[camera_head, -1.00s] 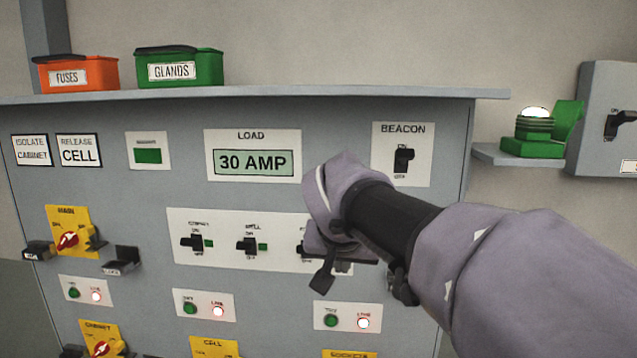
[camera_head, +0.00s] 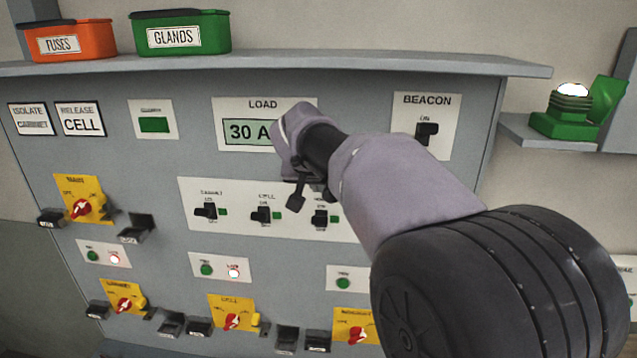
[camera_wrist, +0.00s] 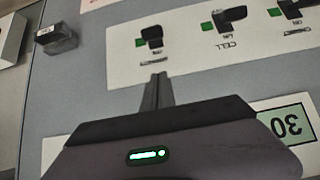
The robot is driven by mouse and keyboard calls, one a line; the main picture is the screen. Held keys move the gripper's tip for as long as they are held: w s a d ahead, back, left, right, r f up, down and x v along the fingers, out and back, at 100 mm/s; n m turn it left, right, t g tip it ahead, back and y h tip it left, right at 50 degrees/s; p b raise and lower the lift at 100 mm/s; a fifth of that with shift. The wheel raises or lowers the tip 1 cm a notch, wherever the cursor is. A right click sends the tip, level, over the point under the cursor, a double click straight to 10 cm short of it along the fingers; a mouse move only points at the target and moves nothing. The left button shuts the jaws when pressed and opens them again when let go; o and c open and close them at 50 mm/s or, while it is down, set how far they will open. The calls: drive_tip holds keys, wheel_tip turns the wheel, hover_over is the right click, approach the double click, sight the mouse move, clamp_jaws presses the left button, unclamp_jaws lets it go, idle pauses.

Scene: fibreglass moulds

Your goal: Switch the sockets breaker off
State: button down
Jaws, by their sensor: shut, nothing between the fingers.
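The row of three breakers sits on a white plate (camera_head: 237,240) in the middle of the cabinet. The cell breaker (camera_head: 262,214) is in the middle and the cabinet breaker (camera_head: 206,211) at left. My gripper (camera_head: 296,202) is shut and empty, just left of and above the right-hand breaker. In the upside-down wrist view, the fingers (camera_wrist: 158,80) point at that breaker (camera_wrist: 151,38), apart from it. Lever positions are hard to tell.
The load display (camera_head: 248,131) is partly covered by my arm. The beacon switch (camera_head: 427,133) is at upper right. Yellow rotary switches (camera_head: 232,316) and small black holders (camera_head: 171,323) jut out below. A shelf (camera_head: 300,66) overhangs the panel and carries bins.

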hover_over(319, 222)
drive_tip(key=w, duration=0.2)
wheel_tip(319, 222, down, 4)
drive_tip(key=shift+f+p, duration=0.1)
drive_tip(key=shift+p, duration=0.25)
drive_tip(key=shift+s+f, duration=0.7)
drive_tip(key=shift+f, duration=0.3)
drive_tip(key=shift+s+f+b, duration=0.3)
drive_tip(key=shift+s+f, duration=0.05)
drive_tip(key=shift+s, duration=0.05)
drive_tip(key=shift+w, duration=0.15)
drive_tip(key=shift+f+b, duration=0.15)
drive_tip(key=shift+b, duration=0.15)
